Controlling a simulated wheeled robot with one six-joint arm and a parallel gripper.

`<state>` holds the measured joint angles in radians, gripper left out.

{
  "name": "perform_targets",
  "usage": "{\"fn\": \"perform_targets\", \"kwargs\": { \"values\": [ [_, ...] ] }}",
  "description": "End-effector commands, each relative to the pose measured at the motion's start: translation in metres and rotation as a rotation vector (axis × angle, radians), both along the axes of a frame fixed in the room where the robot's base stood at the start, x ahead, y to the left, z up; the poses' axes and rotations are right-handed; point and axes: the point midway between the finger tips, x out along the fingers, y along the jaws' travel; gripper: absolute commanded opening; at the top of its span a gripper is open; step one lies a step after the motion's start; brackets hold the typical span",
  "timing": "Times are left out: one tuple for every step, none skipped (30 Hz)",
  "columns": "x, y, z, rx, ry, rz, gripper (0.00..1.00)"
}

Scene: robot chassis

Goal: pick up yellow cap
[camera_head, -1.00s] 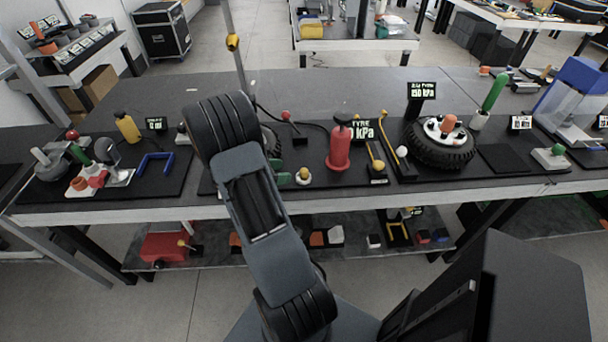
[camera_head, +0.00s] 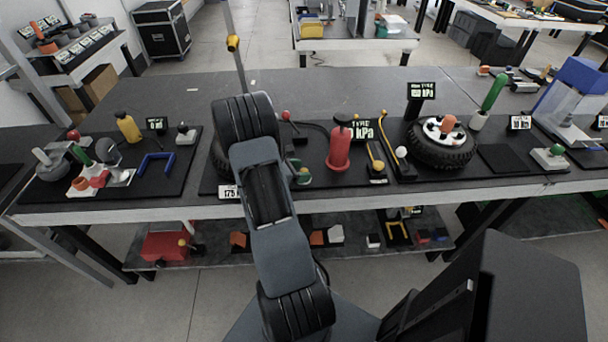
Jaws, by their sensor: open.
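I cannot tell for sure which thing is the yellow cap. A small yellowish round top (camera_head: 304,171) shows on a green-based piece just right of my arm, partly hidden by it. Other yellow things are the bottle-like piece (camera_head: 128,127) at the left and a small yellow-topped block (camera_head: 377,168) right of the red pump. My arm rises over the middle of the bench and hides what is behind it. My gripper is hidden behind the arm, so its jaws do not show.
The workbench (camera_head: 330,85) has a clear rear half. A red pump (camera_head: 339,150) and a tyre (camera_head: 441,147) stand right of my arm. A blue bracket (camera_head: 156,163) lies at the left.

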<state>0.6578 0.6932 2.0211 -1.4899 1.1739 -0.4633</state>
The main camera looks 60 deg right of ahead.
Motion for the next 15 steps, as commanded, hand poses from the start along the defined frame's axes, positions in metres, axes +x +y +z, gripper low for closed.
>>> {"fn": "perform_targets", "kwargs": {
  "values": [
    [0.0002,0.0001,0.0001,0.000,0.000,0.000,0.58],
    [0.0002,0.0001,0.0001,0.000,0.000,0.000,0.57],
    [0.0002,0.0002,0.0001,0.000,0.000,0.000,0.53],
    [0.0002,0.0002,0.0001,0.000,0.000,0.000,0.50],
    [0.0002,0.0002,0.0001,0.000,0.000,0.000,0.47],
    [0.0003,0.0003,0.0002,0.000,0.000,0.000,0.43],
    [0.0003,0.0003,0.0002,0.000,0.000,0.000,0.40],
    [0.0003,0.0003,0.0002,0.000,0.000,0.000,0.37],
    [0.0003,0.0003,0.0002,0.000,0.000,0.000,0.34],
    [0.0003,0.0003,0.0002,0.000,0.000,0.000,0.31],
    [0.0003,0.0003,0.0002,0.000,0.000,0.000,0.28],
    [0.0003,0.0003,0.0002,0.000,0.000,0.000,0.24],
    [0.0003,0.0003,0.0003,0.000,0.000,0.000,0.21],
    [0.0003,0.0003,0.0003,0.000,0.000,0.000,0.18],
    [0.0002,0.0004,0.0003,0.000,0.000,0.000,0.14]
  ]
}}
